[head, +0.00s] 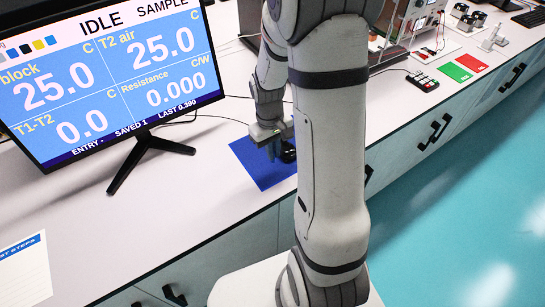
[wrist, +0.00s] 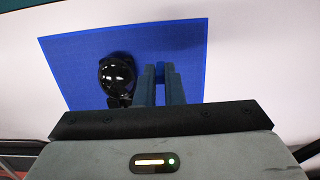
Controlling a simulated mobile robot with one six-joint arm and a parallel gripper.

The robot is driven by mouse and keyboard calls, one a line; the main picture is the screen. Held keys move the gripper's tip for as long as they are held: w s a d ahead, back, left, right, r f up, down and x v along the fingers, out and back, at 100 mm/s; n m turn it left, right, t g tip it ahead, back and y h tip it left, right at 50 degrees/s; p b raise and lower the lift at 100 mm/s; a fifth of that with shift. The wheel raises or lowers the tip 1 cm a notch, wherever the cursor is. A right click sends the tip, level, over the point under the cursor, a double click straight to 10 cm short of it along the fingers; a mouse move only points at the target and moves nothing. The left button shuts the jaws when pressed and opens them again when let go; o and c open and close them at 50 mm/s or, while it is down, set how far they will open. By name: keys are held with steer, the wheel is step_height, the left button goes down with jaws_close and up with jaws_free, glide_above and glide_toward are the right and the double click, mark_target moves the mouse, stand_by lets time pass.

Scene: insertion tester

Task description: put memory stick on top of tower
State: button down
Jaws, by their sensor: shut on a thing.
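My gripper (wrist: 161,82) is over the blue mat (wrist: 80,50), its fingers close together. A small blue piece (wrist: 160,70) shows between the fingertips; it fits the memory stick, though most of it is hidden and its colour blends with the mat. In the head view my gripper (head: 274,150) is low over the mat (head: 258,172), and the held piece cannot be made out there. Whether it touches the mat cannot be told. I cannot make out a clear tower; my arm hides part of the bench behind it.
A glossy black rounded object (wrist: 117,73), like a mouse, lies on the mat just left of the fingers. A monitor (head: 110,85) on a black stand is at left. Red (head: 472,63) and green (head: 455,72) pads lie at the right. White bench is bare around the mat.

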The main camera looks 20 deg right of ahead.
mark_target(273, 162)
steer(key=shift+f, duration=1.8)
steer(key=shift+f, duration=0.1)
steer(key=shift+f, duration=0.15)
steer(key=c, duration=1.5)
jaws_free()
steer(key=shift+c, duration=0.2)
